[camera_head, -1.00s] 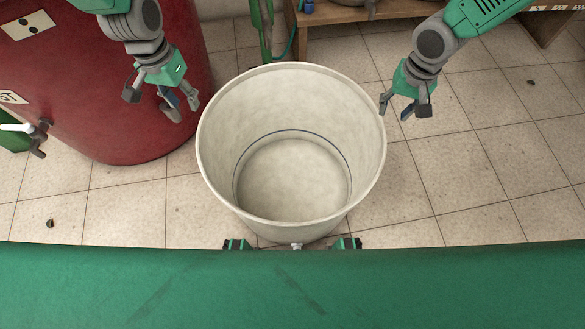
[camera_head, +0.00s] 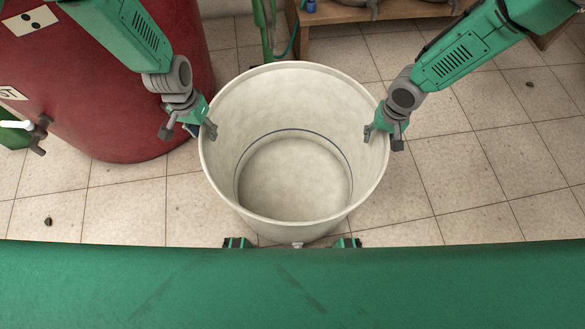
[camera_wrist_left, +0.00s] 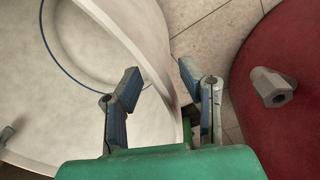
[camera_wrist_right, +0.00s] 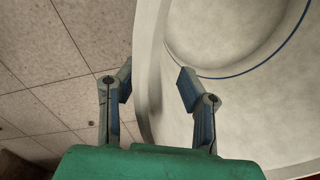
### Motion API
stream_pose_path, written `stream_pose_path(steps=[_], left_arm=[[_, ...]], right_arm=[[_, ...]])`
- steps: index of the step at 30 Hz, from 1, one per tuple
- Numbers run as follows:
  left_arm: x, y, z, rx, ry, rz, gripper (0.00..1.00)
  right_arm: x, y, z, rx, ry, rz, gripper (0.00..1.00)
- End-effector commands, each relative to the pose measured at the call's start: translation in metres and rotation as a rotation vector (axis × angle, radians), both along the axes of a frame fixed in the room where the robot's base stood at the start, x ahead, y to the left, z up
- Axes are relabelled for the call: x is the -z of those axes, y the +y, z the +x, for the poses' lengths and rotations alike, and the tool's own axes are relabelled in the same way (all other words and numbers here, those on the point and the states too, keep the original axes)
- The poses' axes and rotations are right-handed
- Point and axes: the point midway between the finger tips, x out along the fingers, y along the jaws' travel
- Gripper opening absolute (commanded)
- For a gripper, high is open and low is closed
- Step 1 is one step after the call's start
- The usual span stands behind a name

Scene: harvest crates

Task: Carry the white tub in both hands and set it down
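The white tub (camera_head: 294,218) stands upright and empty in the middle of the head view, close in front of my green body. My left gripper (camera_head: 208,130) is at the tub's left rim. In the left wrist view its fingers (camera_wrist_left: 158,85) are spread, one inside the tub and one outside, with the wall (camera_wrist_left: 130,35) between them. My right gripper (camera_head: 372,132) is at the right rim. In the right wrist view its fingers (camera_wrist_right: 152,82) are also apart on either side of the wall (camera_wrist_right: 150,50). Gaps show between fingers and wall.
A large red barrel (camera_head: 120,110) with a tap (camera_head: 40,128) stands to the left, close to my left arm. A wooden bench (camera_head: 345,14) and a green post (camera_head: 262,30) are behind the tub.

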Motion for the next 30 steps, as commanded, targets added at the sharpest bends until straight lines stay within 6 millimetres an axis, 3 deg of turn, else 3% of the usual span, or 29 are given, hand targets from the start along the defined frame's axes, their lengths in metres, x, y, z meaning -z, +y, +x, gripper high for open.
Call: stream_pose_path(steps=[5, 8, 23, 30], left_arm=[[-0.001, -0.001, 0.000, 0.001, -0.001, 0.002, 0.34], [0.000, 0.000, 0.000, 0.000, 0.000, 0.000, 0.00], [-0.004, 0.000, 0.001, 0.000, -0.003, 0.000, 0.00], [-0.017, 0.000, 0.001, 0.000, -0.004, 0.000, 0.00]], right_arm=[[0.000, -0.001, 0.000, 0.000, 0.001, 0.001, 0.34], [0.000, 0.000, 0.000, 0.000, 0.001, 0.000, 0.00], [-0.004, 0.001, 0.001, 0.000, -0.002, 0.001, 0.00], [-0.016, 0.000, 0.001, 0.000, -0.003, 0.001, 0.00]])
